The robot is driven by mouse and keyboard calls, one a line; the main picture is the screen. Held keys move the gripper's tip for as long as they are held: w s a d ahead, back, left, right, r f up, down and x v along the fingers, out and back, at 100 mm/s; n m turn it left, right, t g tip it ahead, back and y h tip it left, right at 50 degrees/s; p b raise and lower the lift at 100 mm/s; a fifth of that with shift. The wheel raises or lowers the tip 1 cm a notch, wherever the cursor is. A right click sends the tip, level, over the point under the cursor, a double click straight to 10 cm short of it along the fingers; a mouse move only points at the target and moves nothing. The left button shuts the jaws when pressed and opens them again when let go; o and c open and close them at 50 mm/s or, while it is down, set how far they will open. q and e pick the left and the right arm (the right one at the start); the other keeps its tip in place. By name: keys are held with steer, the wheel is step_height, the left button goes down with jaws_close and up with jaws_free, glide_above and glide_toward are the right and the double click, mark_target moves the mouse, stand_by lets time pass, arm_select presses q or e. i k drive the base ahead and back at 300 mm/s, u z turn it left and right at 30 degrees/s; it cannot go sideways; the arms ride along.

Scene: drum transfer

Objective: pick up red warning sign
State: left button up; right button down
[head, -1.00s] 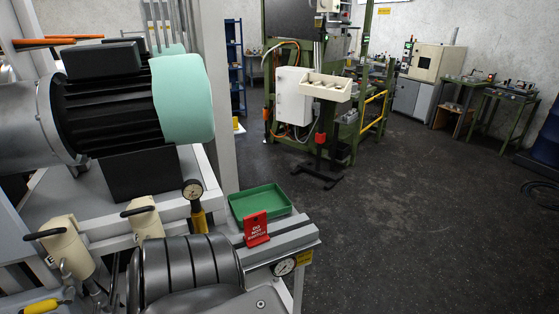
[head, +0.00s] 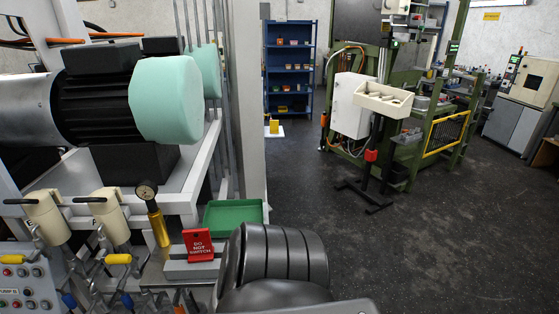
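The red warning sign (head: 198,245) with white lettering, "DO NOT SWITCH", stands upright, slightly tilted, on a grey metal ledge (head: 183,271) at the lower middle-left of the head view. Its whole face shows. A dark ribbed rounded part, which looks like my own arm, is just right of the sign and hides the right end of the ledge. Neither of my grippers is in view, and nothing is seen touching the sign.
A green tray (head: 233,216) is behind the sign. A gauge on a brass stem (head: 156,220) and cream lever valves (head: 109,216) stand to the left. A control panel (head: 28,290) is at lower left. The dark floor (head: 440,245) is clear on the right.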

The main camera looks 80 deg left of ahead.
mark_target(198, 242)
steer(key=i, duration=1)
steer(key=u, duration=2.9)
